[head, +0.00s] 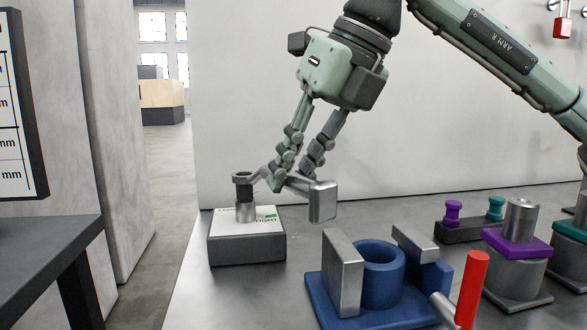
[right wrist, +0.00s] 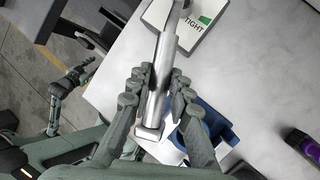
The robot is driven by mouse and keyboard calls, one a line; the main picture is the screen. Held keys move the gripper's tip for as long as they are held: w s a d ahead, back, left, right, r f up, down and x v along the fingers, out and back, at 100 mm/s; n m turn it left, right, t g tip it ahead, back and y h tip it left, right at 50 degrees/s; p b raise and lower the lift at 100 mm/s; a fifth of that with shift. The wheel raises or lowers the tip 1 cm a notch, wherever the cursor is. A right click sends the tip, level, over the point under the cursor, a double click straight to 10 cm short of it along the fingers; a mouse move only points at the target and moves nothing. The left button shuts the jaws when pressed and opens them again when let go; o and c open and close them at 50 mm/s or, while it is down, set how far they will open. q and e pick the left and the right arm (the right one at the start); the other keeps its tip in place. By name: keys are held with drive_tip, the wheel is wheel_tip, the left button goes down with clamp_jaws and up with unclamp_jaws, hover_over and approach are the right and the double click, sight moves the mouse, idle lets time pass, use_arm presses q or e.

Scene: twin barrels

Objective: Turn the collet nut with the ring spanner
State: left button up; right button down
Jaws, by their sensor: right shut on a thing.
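My right gripper (head: 290,178) is shut on the ring spanner (head: 323,201), across its silver handle. The handle's thick end sticks out to the right, and its thin neck runs left to the dark ring. The ring end is at the top of the dark collet nut (head: 244,190), on a silver post above a grey block. I cannot tell whether it sits around the nut or just above it. In the right wrist view the spanner (right wrist: 157,88) lies between both fingers, and its ring end is cut off at the top. My left gripper (right wrist: 76,76) shows small there, its opening unclear.
The block (head: 246,248) has a white top plate with a green mark, reading "TIGHT" in the wrist view. A blue holder (head: 382,258) with grey uprights stands in front, beside a red-handled tool (head: 471,290). Purple and teal pieces stand at right. The bench behind the block is clear.

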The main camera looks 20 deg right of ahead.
drive_tip(key=shift+f+b, duration=0.75)
drive_tip(key=shift+f, duration=0.2)
idle(0.3)
drive_tip(key=shift+f, duration=0.1)
idle(0.4)
drive_tip(key=shift+s+a, duration=0.1)
drive_tip(key=shift+a, duration=0.05)
drive_tip(key=shift+a+f+b, duration=0.1)
drive_tip(key=shift+a+b, duration=0.1)
drive_tip(key=shift+b, duration=0.1)
drive_tip(key=shift+s+a+m+t+h, duration=0.15)
drive_tip(key=shift+a+m+t+h, duration=0.15)
drive_tip(key=shift+a+m, duration=0.6)
drive_tip(key=shift+d, duration=0.1)
drive_tip(key=shift+a+m+h+b, duration=0.4)
drive_tip(key=shift+a+m+b, duration=0.15)
drive_tip(key=shift+a+m, duration=0.55)
